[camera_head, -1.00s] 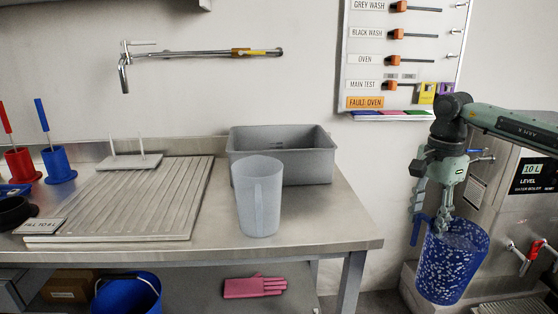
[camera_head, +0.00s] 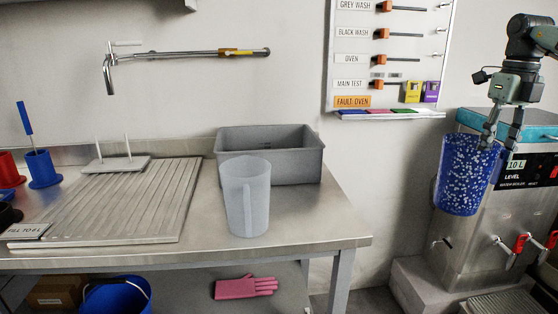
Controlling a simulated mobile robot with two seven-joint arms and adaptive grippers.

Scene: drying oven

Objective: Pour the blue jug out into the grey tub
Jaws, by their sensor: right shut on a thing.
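The blue jug (camera_head: 462,178), speckled with white, hangs upright in the air at the right, in front of the water boiler. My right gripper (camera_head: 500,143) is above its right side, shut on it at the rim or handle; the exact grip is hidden. The grey tub (camera_head: 312,163) stands at the back right of the steel bench, well to the left of the jug. I cannot see inside the jug. My left gripper is not in view.
A translucent grey jug (camera_head: 247,197) stands on the bench directly in front of the tub. The steel bench (camera_head: 335,222) ends at its right edge. A ribbed drainer (camera_head: 130,205) lies to the left. The water boiler (camera_head: 480,250) with red-handled taps is at the right.

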